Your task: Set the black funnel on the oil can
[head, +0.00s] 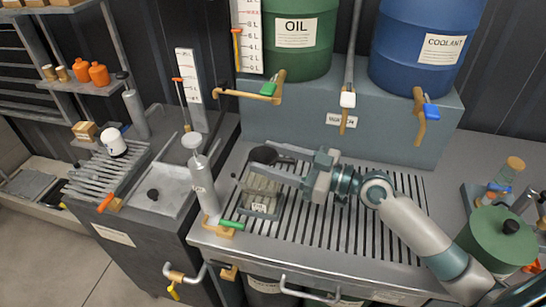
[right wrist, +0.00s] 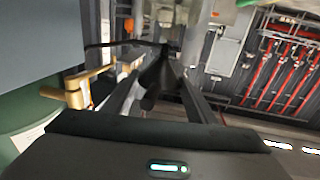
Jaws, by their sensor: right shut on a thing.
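The black funnel (head: 263,155) is held at the tips of my right gripper (head: 287,157), which is shut on it. In the right wrist view the dark funnel (right wrist: 158,80) shows between the two fingers. The oil can (head: 260,192) is a grey-beige box with an "OIL" label, standing on the slatted bench. In the head view the funnel appears just beyond and above the can's top edge, apart from it. The exact height and gap cannot be told. My left gripper is not in view.
A green OIL drum (head: 305,55) and a blue COOLANT drum (head: 415,60) with brass taps stand on a ledge behind. A grey cylinder (head: 203,185) stands left of the can. A green container (head: 497,240) is at right. The slatted bench (head: 350,228) is clear in front.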

